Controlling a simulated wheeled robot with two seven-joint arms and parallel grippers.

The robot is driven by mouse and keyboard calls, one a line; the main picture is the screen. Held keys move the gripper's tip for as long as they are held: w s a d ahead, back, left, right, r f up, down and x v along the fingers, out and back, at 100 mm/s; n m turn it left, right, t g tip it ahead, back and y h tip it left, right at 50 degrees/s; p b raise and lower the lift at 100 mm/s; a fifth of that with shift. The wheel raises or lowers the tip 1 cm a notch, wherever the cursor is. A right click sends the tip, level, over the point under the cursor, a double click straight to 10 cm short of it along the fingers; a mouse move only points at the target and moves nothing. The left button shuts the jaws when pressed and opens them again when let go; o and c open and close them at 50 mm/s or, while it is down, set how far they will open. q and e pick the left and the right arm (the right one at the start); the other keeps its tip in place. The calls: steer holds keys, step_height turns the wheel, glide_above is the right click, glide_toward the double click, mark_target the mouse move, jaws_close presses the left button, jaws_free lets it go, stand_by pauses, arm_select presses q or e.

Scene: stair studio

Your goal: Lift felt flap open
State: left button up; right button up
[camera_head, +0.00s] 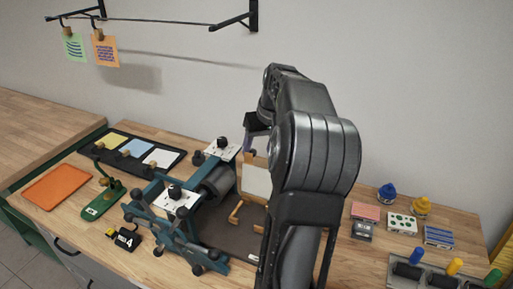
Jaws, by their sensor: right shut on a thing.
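A small press with teal side frames (165,235) and a dark grey roller (217,184) stands on the wooden bench. Right of the roller, a cream felt flap (256,181) with a tan upper edge stands raised above the dark press bed (228,236). My right gripper (250,146) is at the flap's upper edge and is shut on it; the contact is small and partly hidden. My right arm covers the right part of the flap and bed. My left gripper is not in view.
An orange tray (57,186), a green stamp tool (104,192) and a black tray with coloured cards (133,151) lie left. Stamps, ink pots (386,192) and a roller rack (430,276) lie right. Cards hang from a wall line (150,20).

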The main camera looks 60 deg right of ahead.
steer(key=shift+s+f, duration=0.15)
steer(key=shift+f, duration=0.35)
steer(key=v, duration=0.8)
steer(key=shift+r+b, duration=0.35)
steer(key=shift+r, duration=0.05)
steer(key=shift+w+f, duration=0.1)
steer(key=shift+w, duration=0.1)
